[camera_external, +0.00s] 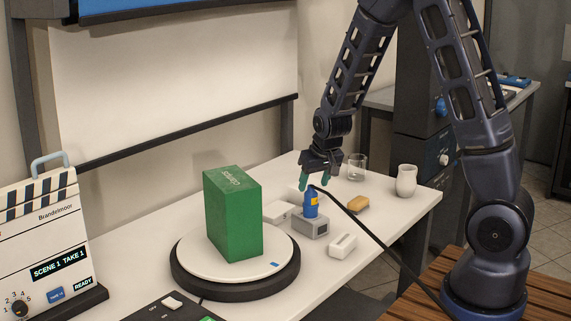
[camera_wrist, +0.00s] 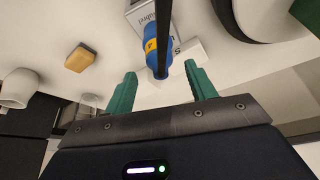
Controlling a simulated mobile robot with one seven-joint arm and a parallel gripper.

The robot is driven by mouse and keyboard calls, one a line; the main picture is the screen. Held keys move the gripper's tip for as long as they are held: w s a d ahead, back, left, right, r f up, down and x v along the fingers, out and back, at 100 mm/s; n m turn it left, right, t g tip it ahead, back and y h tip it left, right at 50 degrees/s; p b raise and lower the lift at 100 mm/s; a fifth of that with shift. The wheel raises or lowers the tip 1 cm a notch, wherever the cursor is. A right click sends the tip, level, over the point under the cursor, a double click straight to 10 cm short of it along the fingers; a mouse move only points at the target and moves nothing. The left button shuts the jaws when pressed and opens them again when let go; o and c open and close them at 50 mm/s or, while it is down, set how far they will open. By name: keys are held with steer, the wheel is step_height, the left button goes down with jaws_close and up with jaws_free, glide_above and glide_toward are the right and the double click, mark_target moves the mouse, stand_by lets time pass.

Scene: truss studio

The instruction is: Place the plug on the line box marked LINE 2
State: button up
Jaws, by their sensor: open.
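The plug (camera_external: 311,203) is blue with a yellow label and stands upright on a small grey box (camera_external: 312,226) on the white table. It also shows in the wrist view (camera_wrist: 157,48), with a black cable running from its top. My gripper (camera_external: 311,186) is open just above the plug, and its green fingers point down on either side of the cable. A white box (camera_external: 278,212) sits behind the grey box, and another white box (camera_external: 342,246) sits in front of it. I cannot read a LINE 2 marking on any box.
A green carton (camera_external: 235,220) stands on a round turntable (camera_external: 185,283) to the left. A yellow sponge-like block (camera_external: 356,205), a glass (camera_external: 357,166) and a white vase (camera_external: 405,180) are to the right. The black cable (camera_external: 385,246) stretches across the table front.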

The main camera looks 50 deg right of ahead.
steer(key=s+a+r+n+y, duration=0.1)
steer(key=s+a+r, duration=0.3)
steer(key=s+r, duration=0.6)
steer(key=s+a+r+n+y, duration=0.15)
steer(key=s+a+r, duration=0.25)
steer(key=s+r, duration=0.55)
steer(key=s+a+r+n, duration=0.2)
steer(key=s+r, duration=0.6)
steer(key=s, duration=0.4)
steer(key=shift+a+h, duration=0.35)
steer(key=shift+a, duration=0.35)
